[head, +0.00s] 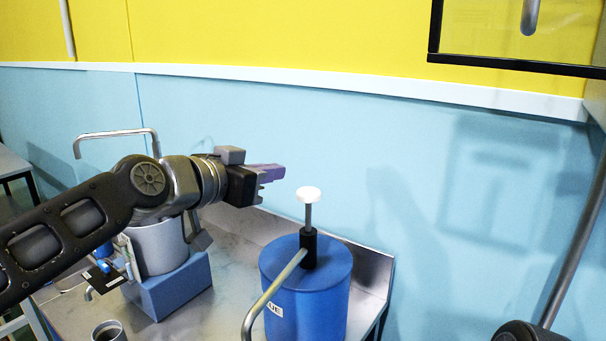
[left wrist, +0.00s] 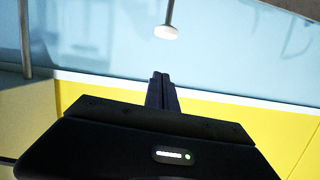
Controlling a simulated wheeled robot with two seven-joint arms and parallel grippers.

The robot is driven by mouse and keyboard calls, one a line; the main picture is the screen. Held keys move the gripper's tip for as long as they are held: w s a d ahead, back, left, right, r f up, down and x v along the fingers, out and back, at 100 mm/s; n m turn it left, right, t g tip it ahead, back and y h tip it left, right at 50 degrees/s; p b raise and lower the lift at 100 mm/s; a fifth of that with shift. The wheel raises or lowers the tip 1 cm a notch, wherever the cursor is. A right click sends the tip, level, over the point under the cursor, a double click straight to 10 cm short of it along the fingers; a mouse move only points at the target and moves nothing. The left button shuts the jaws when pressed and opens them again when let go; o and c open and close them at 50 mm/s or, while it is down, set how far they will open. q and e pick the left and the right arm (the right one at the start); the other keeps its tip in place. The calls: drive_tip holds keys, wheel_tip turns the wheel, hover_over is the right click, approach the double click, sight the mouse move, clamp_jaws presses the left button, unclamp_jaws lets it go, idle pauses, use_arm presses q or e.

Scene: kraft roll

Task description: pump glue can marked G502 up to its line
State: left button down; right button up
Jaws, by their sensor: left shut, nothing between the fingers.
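A blue drum (head: 306,283) stands on the metal bench, with a partly hidden label ending in "UE" on its front. A hand pump with a white round knob (head: 308,195) on a grey rod rises from its lid, and a bent metal spout (head: 270,297) comes down its front. The knob also shows in the left wrist view (left wrist: 166,32). My left gripper (head: 272,174) is shut and empty, left of the knob and a little higher, apart from it. A small open can (head: 108,331) stands at the bottom edge; no G502 mark or line is readable.
A grey metal pot (head: 158,247) sits on a blue block (head: 170,288), left of the drum and partly behind my left arm. A bent metal pipe (head: 117,133) stands behind. The metal bench (head: 228,285) is bare between block and drum. A blue wall closes the back.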

use_arm(q)
drive_tip(key=shift+d, duration=0.2)
drive_tip(key=p, duration=0.2)
hover_over(305, 196)
wheel_tip(305, 196, down, 3)
drive_tip(key=shift+r, duration=0.1)
wheel_tip(305, 196, down, 4)
drive_tip(key=shift+a+r+b, duration=0.15)
drive_tip(key=shift+r+b, duration=0.05)
drive_tip(key=shift+b, duration=0.8)
